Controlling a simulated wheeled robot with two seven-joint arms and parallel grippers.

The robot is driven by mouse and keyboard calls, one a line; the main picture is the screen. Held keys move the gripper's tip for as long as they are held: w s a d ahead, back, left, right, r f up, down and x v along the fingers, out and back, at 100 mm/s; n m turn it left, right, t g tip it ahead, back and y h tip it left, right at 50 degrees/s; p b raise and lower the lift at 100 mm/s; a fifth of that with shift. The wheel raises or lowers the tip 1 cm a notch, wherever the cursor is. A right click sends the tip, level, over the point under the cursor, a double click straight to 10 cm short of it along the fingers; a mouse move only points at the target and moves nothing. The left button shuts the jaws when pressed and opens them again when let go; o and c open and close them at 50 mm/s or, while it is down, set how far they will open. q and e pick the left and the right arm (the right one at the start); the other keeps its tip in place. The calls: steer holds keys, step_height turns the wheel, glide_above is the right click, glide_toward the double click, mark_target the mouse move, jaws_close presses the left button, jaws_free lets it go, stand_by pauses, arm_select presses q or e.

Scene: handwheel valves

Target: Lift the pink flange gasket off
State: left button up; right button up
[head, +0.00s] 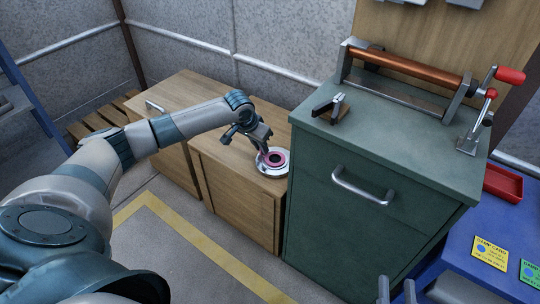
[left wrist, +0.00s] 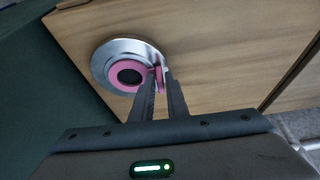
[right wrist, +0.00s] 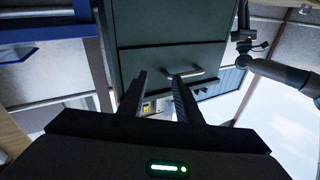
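The pink flange gasket (head: 275,158) is a ring with a dark centre, lying on a round metal flange (head: 262,168) on top of the wooden cabinet. In the left wrist view the gasket (left wrist: 118,66) rests within the flange's silver rim (left wrist: 99,66). A small pink tab stands at its right edge. My left gripper (head: 264,151) reaches down to the gasket; in its wrist view the fingers (left wrist: 160,76) are close together on either side of the tab, which fills the narrow gap. My right gripper (right wrist: 160,74) is open and empty; its fingers (head: 397,289) show at the head view's bottom edge.
A green drawer cabinet (head: 350,205) stands directly right of the flange, higher than the wooden cabinet (head: 240,195). It carries a copper-coloured roller (head: 405,67) with a red-handled crank and a small dark clamp (head: 330,108). A blue table (head: 480,225) with a red tray (head: 504,183) is at right.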

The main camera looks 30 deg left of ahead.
arm_select(q)
jaws_close()
